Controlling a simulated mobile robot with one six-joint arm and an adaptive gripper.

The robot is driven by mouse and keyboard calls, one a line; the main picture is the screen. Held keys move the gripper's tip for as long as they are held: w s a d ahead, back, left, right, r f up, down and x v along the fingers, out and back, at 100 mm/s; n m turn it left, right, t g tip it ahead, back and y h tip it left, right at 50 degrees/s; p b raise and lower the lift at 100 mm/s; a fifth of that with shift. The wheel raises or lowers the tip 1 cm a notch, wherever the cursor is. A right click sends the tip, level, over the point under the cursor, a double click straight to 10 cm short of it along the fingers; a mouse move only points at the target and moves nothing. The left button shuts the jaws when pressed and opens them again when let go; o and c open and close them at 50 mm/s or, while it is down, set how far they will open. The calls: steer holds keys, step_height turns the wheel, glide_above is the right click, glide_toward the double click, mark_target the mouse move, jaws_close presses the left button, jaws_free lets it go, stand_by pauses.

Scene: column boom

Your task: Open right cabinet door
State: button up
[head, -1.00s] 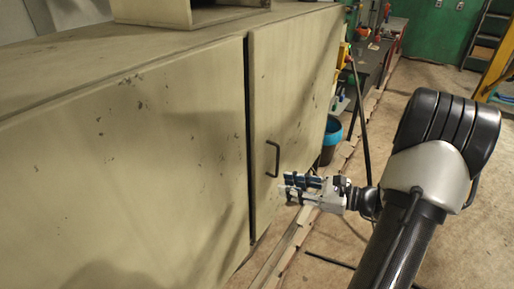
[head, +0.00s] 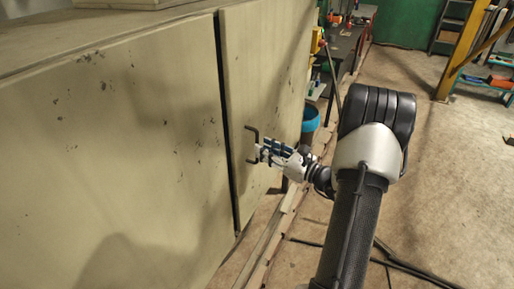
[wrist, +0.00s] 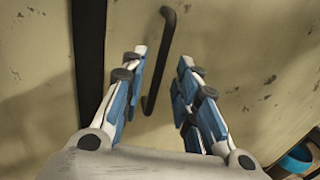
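The right cabinet door (head: 262,75) is beige, worn and shut, with a dark gap along its left edge. Its black bar handle (head: 251,131) stands near that edge; it also shows in the wrist view (wrist: 158,65). My gripper (head: 263,152) is at the handle in the head view and partly covers it. In the wrist view my gripper (wrist: 161,72) is open, with one finger on each side of the handle's line. The handle's lower end lies between the fingers, closer to the left one. I cannot tell whether a finger touches it.
The left cabinet door (head: 110,150) is shut. A blue bucket (head: 310,118) stands past the cabinet's right end and shows in the wrist view (wrist: 298,160). Dark cables (head: 395,262) lie on the floor. Open floor is at the right.

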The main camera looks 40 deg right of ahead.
mark_target(257, 162)
steer(key=shift+w+a, duration=0.2)
steer(key=shift+w, duration=0.85)
steer(key=shift+w+a, duration=0.2)
steer(key=shift+w, duration=0.8)
steer(key=shift+c, duration=0.3)
jaws_close()
